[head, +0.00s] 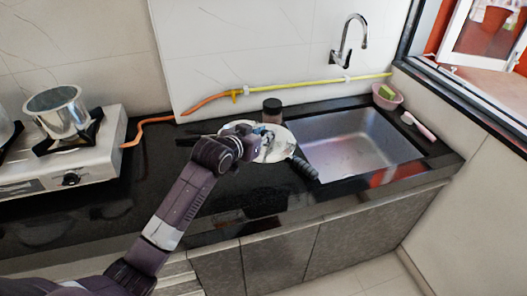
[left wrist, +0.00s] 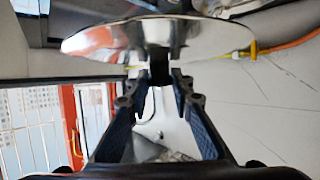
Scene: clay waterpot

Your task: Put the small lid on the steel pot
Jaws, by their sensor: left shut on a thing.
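The steel pot (head: 60,112) stands upright on the stove at the left, with its top uncovered. The small lid is a shiny round disc (head: 273,145) over the counter, just left of the sink. It also shows in the left wrist view as a wide reflective disc (left wrist: 100,43), seen nearly edge-on. My left gripper (left wrist: 159,75) is shut on the dark knob at the lid's middle. In the head view my left wrist hides most of the fingers and part of the lid. My right gripper is in neither view.
The sink (head: 360,145) is on the right, with a faucet (head: 347,42) above. A dark-capped jar (head: 272,110) stands behind the lid. An orange hose (head: 150,123) runs along the counter to the stove (head: 100,155). A pink bowl (head: 387,98) sits in the right corner.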

